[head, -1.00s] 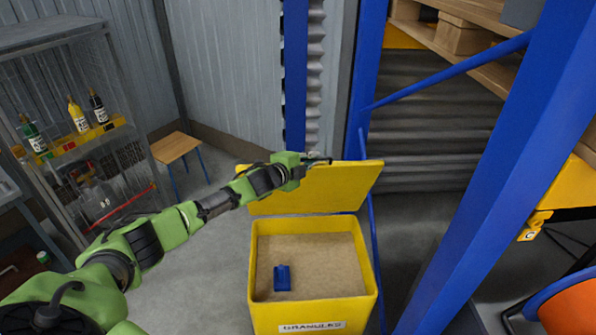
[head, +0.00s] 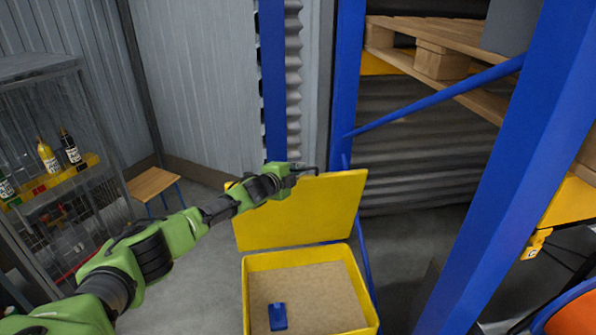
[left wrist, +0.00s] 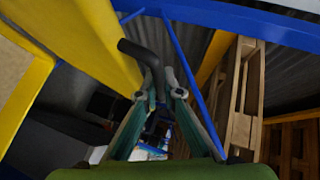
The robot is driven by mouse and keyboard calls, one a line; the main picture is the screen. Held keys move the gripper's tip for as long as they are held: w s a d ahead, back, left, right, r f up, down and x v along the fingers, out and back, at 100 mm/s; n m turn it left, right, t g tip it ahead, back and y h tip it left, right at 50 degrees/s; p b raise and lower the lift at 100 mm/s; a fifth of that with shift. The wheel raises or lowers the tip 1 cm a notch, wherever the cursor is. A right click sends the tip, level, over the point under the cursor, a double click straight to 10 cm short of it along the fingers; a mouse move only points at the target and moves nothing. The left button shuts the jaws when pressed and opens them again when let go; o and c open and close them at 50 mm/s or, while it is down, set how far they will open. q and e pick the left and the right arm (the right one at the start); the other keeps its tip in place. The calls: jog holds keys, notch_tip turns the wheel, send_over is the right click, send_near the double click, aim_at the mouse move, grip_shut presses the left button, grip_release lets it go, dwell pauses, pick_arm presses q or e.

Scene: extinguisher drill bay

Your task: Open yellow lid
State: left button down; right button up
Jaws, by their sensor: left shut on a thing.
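The yellow lid (head: 310,215) stands raised, hinged at the back of the yellow bin (head: 352,262), and the bin is open. My left gripper (head: 305,170) is at the lid's top edge. In the left wrist view, my left gripper (left wrist: 158,88) has its fingers on either side of a dark, bent handle (left wrist: 140,53) beside the yellow lid (left wrist: 98,35), and is shut on it. Inside the bin are tan granules (head: 315,290) and a blue scoop (head: 277,317). The bin's front is cut off. My right gripper is not in view.
A blue rack upright (head: 490,170) and a diagonal brace (head: 430,98) stand to the right, with wooden pallets (head: 440,62) behind. A wooden stool (head: 152,183) and a cage shelf with bottles (head: 48,157) are at left. Floor between is clear.

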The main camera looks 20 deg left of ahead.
pick_arm(q)
jog(key=c, duration=2.2)
grip_release()
jog(key=shift+r, duration=0.2)
jog(key=shift+s+f, duration=0.1)
jog(key=shift+f, duration=0.05)
jog(key=v, duration=1.2)
